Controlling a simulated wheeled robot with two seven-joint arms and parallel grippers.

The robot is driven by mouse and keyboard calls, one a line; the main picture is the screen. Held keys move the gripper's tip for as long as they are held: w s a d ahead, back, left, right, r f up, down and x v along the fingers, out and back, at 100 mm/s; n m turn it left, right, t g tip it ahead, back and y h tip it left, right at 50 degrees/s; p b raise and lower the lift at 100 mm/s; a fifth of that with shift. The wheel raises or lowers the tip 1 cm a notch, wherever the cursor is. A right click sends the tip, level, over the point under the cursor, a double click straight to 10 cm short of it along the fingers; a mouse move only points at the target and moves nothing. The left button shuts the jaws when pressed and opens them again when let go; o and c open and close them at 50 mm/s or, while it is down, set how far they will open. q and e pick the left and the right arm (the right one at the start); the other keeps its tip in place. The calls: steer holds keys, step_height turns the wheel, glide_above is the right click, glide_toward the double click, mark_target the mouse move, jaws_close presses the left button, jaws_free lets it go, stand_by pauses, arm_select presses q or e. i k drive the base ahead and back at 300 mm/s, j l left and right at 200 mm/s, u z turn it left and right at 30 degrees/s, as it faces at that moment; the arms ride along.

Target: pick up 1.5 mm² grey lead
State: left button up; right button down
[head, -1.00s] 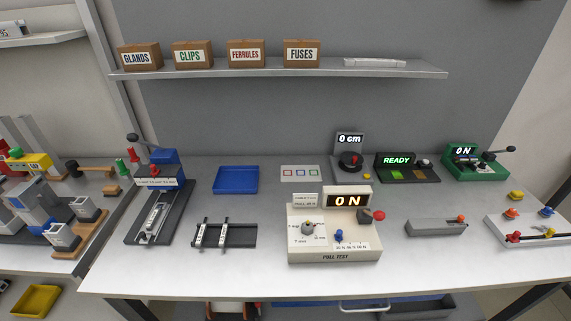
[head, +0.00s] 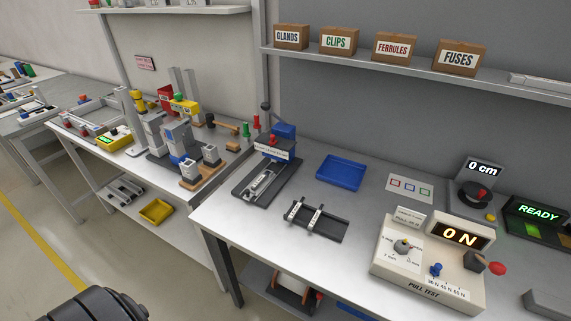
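I cannot make out a 1.5 mm² grey lead in the head view. A black rack with two pale upright holders (head: 318,222) lies on the near bench, and no lead can be told on it. The cream pull test box (head: 428,264) stands to its right, its display reading "0 N". A dark rounded part, probably of my own arm, shows at the bottom left. Neither gripper is in view.
A blue tray (head: 341,172) and a lever press (head: 272,165) stand behind the rack. A shelf (head: 400,73) holds labelled boxes. Another bench at left carries fixtures, with a yellow bin (head: 156,212) below it. The near bench's front left is bare.

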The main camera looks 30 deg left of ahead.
mark_target(259, 181)
steer(key=i+j+u, duration=0.15)
steer(key=u, duration=0.2)
steer(key=i+j+u, duration=0.15)
steer(key=u, duration=0.2)
steer(key=i+j+u, duration=0.15)
steer(key=u, duration=0.2)
steer(key=z, duration=0.35)
steer(key=k+j+z, duration=0.15)
steer(key=j+z, duration=0.15)
steer(key=z, duration=0.15)
steer(key=k+j+z, duration=0.15)
steer(key=j+z, duration=0.25)
steer(key=k+j+z, duration=0.1)
steer(key=z, duration=0.35)
steer(key=k+l, duration=0.05)
steer(key=k, duration=0.05)
